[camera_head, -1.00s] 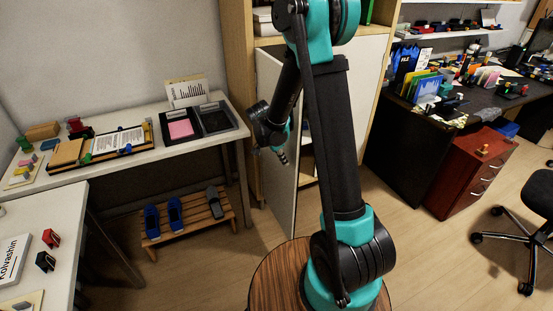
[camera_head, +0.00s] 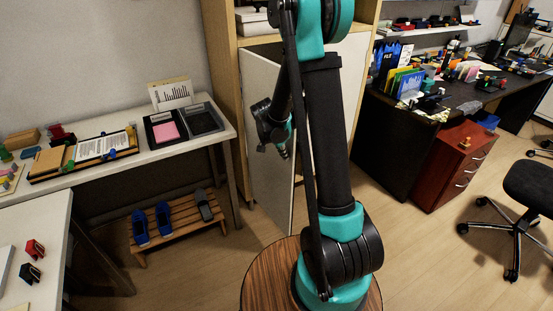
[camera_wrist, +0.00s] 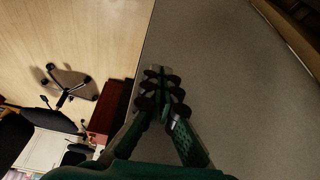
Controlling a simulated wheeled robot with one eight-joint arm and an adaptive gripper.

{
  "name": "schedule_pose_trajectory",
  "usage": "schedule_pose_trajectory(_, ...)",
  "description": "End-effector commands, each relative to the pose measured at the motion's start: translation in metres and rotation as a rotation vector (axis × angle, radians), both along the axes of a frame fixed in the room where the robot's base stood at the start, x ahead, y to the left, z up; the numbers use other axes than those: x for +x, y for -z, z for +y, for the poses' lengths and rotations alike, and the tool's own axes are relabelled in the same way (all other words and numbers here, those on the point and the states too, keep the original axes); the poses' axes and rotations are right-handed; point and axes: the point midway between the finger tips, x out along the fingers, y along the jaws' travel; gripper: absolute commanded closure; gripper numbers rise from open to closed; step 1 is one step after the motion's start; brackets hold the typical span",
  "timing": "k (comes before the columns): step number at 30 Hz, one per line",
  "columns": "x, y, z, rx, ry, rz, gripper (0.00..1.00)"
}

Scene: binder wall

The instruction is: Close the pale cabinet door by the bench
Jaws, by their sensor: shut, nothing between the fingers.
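The pale cabinet door (camera_head: 268,185) stands ajar in the head view, swung out from the left side of the tall wooden cabinet (camera_head: 222,100) beside the bench (camera_head: 170,150). My gripper (camera_head: 283,154) is in front of the door's face, near its free edge, partly hidden by my arm. In the wrist view my gripper (camera_wrist: 162,85) has its fingers together with nothing between them. The door's grey face (camera_wrist: 235,90) fills the right there, its edge running just past the fingertips. I cannot tell whether they touch it.
A second pale door (camera_head: 346,95) on the cabinet's right is shut. A low slatted rack (camera_head: 180,232) with blue and grey items stands under the bench. A red drawer unit (camera_head: 455,170), dark desk (camera_head: 385,140) and office chair (camera_head: 515,215) are at right. Floor before the cabinet is clear.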

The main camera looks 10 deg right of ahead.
Motion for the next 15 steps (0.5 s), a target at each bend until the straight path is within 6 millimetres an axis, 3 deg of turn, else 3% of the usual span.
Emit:
schedule_pose_trajectory(8,0.042,0.000,-0.079,0.000,-0.226,-0.002,1.00)
schedule_pose_trajectory(15,0.098,0.000,-0.139,0.000,-0.454,-0.003,1.00)
